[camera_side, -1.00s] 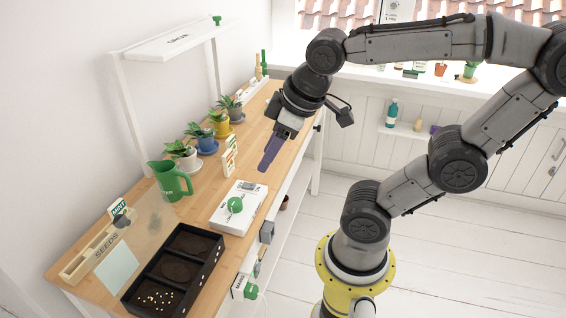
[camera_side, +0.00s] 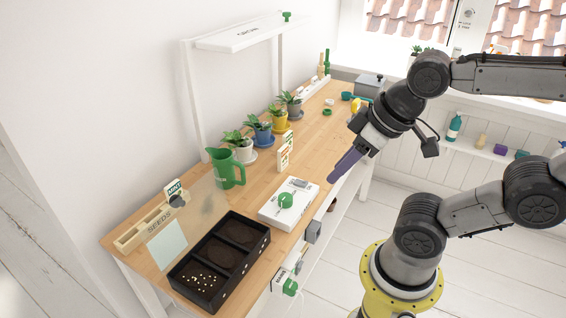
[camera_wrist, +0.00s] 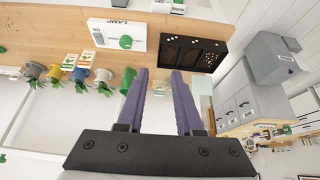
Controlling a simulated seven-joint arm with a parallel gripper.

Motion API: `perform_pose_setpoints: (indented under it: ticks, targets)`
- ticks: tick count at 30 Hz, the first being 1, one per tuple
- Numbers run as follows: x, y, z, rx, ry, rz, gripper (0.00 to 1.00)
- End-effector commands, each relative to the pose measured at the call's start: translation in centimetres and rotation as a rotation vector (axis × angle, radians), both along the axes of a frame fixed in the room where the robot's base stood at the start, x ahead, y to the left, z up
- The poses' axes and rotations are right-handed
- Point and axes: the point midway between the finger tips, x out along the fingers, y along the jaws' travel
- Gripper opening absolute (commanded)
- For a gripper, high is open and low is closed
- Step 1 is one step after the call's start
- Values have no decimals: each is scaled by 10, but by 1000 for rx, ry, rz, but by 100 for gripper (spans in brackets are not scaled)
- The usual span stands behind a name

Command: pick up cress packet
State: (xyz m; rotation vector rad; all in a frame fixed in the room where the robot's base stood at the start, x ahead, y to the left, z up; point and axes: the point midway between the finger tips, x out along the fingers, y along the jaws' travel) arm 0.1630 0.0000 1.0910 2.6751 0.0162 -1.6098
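Two small white seed packets with coloured print stand on the desk beside the potted plants: a front one (camera_side: 283,158) and a back one (camera_side: 288,138). Their names are too small to read, so I cannot tell which is cress. Both also show at the left of the wrist view, one with green print (camera_wrist: 69,62) and one with orange print (camera_wrist: 86,61). A packet marked MINT (camera_side: 174,187) stands by the seed rack. My gripper (camera_side: 334,179) has purple fingers and hangs right of the packets, near the desk's right edge. In the wrist view its fingers (camera_wrist: 160,73) are apart and empty.
Potted plants (camera_side: 262,135) and a green jug (camera_side: 226,168) stand left of the packets. A white box (camera_side: 289,204) with a green round part lies in front, then a black three-part seed tray (camera_side: 262,241). A white shelf (camera_side: 245,36) rises behind. Bare wood (camera_side: 317,143) lies right of the packets.

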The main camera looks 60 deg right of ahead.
Motion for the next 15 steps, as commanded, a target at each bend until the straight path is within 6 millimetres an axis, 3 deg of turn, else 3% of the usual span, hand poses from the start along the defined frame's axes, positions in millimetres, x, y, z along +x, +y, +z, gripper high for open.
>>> perform_pose_setpoints:
  ticks: [4,8,15]
  targets:
    - [1,-20,11,-144,9,79,35]
    - [16,-52,27,-345,74,162,35]
    - [73,-121,50,-732,341,331,35]
